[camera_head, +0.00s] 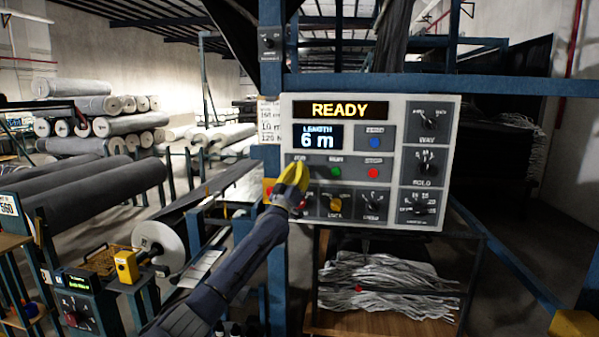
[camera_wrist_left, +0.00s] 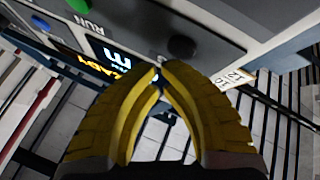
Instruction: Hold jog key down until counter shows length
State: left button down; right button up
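The control panel (camera_head: 391,160) faces me, with a yellow READY line and a length counter (camera_head: 317,138) that reads 6 m. The jog key shows in the left wrist view as a dark round button (camera_wrist_left: 181,47); in the head view my gripper hides it, below the JOG label. My left gripper (camera_head: 297,170) has yellow fingers with their tips together and nothing between them. In the left wrist view its fingertips (camera_wrist_left: 160,66) are close by the key; I cannot tell whether they touch it. A yellow shape at the bottom right looks like my right gripper (camera_head: 575,323), cut off by the frame.
Beside the jog key are the green RUN button (camera_head: 335,172) and red STOP button (camera_head: 374,173). A blue button (camera_head: 375,142) and several black knobs are also on the panel. A shelf with pale strips (camera_head: 385,285) stands below. Grey rolls (camera_head: 85,195) lie at left.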

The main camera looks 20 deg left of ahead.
pick_arm(q)
jog(key=shift+s, duration=0.1)
dwell(0.3)
jog(key=shift+s+d, duration=0.15)
jog(key=shift+s, duration=1.1)
jog(key=shift+s+d, duration=0.1)
jog(key=shift+s, duration=1.15)
